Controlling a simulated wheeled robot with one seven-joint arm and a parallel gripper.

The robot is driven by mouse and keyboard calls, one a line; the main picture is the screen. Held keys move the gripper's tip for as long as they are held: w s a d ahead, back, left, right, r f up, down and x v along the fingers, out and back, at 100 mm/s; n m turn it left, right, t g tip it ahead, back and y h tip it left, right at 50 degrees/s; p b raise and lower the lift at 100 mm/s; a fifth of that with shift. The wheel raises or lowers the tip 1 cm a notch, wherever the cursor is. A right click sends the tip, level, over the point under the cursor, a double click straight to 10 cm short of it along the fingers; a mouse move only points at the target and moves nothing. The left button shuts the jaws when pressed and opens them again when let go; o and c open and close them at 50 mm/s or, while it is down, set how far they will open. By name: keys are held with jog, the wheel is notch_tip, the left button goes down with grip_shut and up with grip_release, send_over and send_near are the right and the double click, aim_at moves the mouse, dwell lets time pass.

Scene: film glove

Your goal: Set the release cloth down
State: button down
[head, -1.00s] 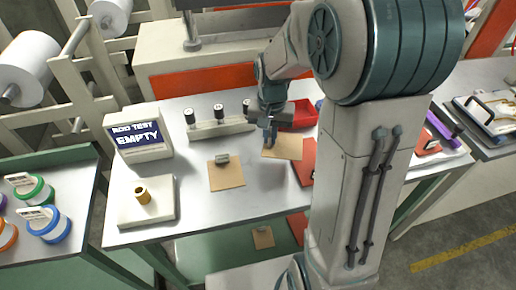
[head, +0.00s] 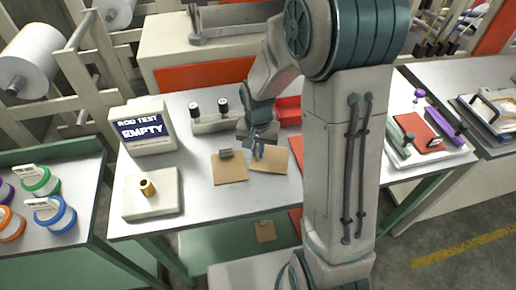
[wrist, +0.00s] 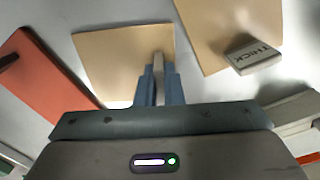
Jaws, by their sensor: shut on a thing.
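The release cloth, a tan square sheet (head: 272,162), hangs at my gripper (head: 258,152), over the right middle of the grey table. My gripper is shut on a narrow grey tab on it, seen between the blue fingers in the wrist view (wrist: 158,82), where the cloth (wrist: 112,55) spreads beyond the fingertips. The cloth looks roughly level and close to the tabletop; I cannot tell whether it touches. A second tan sheet (head: 230,170) lies just left of it in the head view, with a grey block (wrist: 253,57) marked THICK on it.
A sign box (head: 143,130) reads ROD TEST EMPTY. A white block with a brass cylinder (head: 147,188) stands in front of it. A rack with black-topped pegs (head: 212,120) and a red tray (head: 288,110) are behind. Bare table lies in front of the sheets.

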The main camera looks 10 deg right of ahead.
jog(key=c, duration=1.6)
grip_release()
jog(key=shift+f, duration=0.1)
jog(key=shift+o, duration=0.2)
notch_tip(320, 180, up, 12)
jog(key=s+d+r+n+t, duration=0.1)
jog(key=s+r+n, duration=0.1)
jog(key=s, duration=0.6)
jog(key=s+d+r+n+t, duration=0.2)
jog(key=s, duration=0.5)
jog(key=shift+s+d+r+n, duration=0.15)
jog(key=shift+s+r+n, duration=0.05)
jog(key=shift+s+n, duration=0.15)
